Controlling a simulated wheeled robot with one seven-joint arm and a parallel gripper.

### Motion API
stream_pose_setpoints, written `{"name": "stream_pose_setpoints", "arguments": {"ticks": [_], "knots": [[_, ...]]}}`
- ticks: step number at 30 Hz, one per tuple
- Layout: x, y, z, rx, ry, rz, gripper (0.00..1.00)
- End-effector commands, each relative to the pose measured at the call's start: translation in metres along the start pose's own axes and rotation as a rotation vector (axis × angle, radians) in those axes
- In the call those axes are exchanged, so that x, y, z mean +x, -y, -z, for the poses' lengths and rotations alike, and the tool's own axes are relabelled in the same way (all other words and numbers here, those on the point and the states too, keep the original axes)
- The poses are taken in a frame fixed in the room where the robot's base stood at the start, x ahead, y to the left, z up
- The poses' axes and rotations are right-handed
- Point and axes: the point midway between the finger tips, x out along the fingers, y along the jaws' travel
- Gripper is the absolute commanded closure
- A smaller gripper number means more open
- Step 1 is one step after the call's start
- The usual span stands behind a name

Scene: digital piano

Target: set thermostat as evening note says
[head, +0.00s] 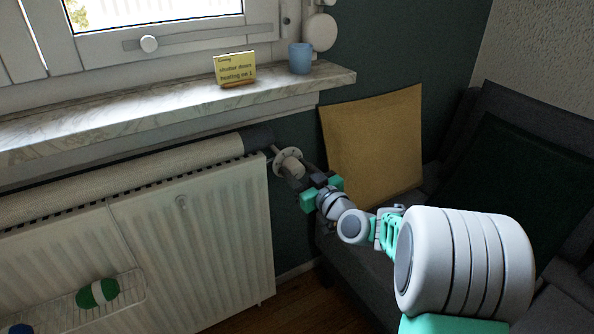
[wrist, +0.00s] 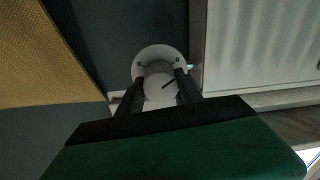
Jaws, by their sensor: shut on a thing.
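The thermostat knob (head: 289,163) sits at the right end of the radiator, a pale round dial with a wider collar. In the wrist view the knob (wrist: 160,85) lies between my two dark fingers, with a dark line on its face; I cannot read the number it points to. My gripper (head: 303,175) is shut on the knob, and it also shows in the wrist view (wrist: 158,92). The yellow note (head: 235,68) stands on the windowsill and reads "Evening, shutter down, heating on 1".
The radiator (head: 190,245) fills the lower left, with a wire rack (head: 70,308) holding a green object. A blue cup (head: 300,58) stands on the marble sill (head: 160,108). A yellow cushion (head: 375,145) on the dark sofa (head: 470,165) is close to my gripper's right.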

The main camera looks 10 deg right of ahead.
Motion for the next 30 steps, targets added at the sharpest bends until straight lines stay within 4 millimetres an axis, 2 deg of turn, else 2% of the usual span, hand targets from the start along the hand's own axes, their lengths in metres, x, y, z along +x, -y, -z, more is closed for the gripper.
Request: {"name": "stream_pose_setpoints", "arguments": {"ticks": [8,21,30], "knots": [[0.0002,-0.0002,0.0002,0.147,-0.005,0.0,0.98],[0.0003,-0.0004,0.0004,0.533,-0.016,-0.002,0.98],[0.0003,-0.0002,0.0001,0.737,-0.022,-0.002,0.98]]}}
